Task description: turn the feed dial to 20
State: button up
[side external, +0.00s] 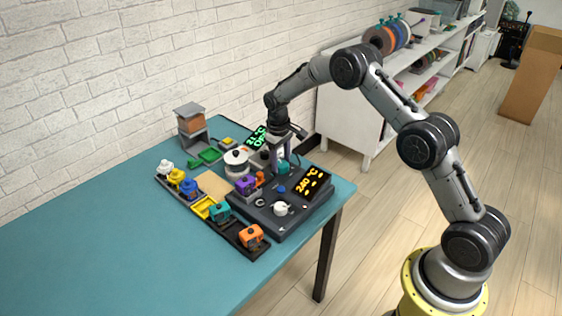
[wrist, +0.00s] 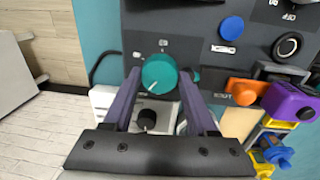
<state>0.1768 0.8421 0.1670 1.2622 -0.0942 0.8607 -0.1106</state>
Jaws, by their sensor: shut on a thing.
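A round teal dial (wrist: 158,72) sits on the dark control panel (wrist: 205,48), with a white pointer line towards its lower left in the wrist view. Small white marks beside it are too small to read. My gripper (wrist: 161,78) has one finger on each side of the dial and is shut on it. In the side view, my gripper (side external: 281,158) points down at the back of the panel (side external: 262,217), and the teal dial (side external: 283,169) shows partly beside the fingers.
A black knob (wrist: 147,118) lies between my fingers in the wrist view. A blue button (wrist: 231,28), an orange block (wrist: 245,91) and a purple block (wrist: 290,102) are to the right. An orange-lit display (side external: 312,182) reads 240 °C. The table's left part (side external: 90,235) is clear.

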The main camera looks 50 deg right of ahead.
jog(key=m, duration=0.5)
jog(key=shift+w, duration=0.1)
dwell(0.4)
jog(key=o, duration=1.4)
jog(key=shift+c, duration=0.2)
jog(key=shift+r, duration=0.1)
notch_tip(320, 180, up, 14)
jog(key=shift+w+a, duration=0.2)
jog(key=shift+a, duration=0.2)
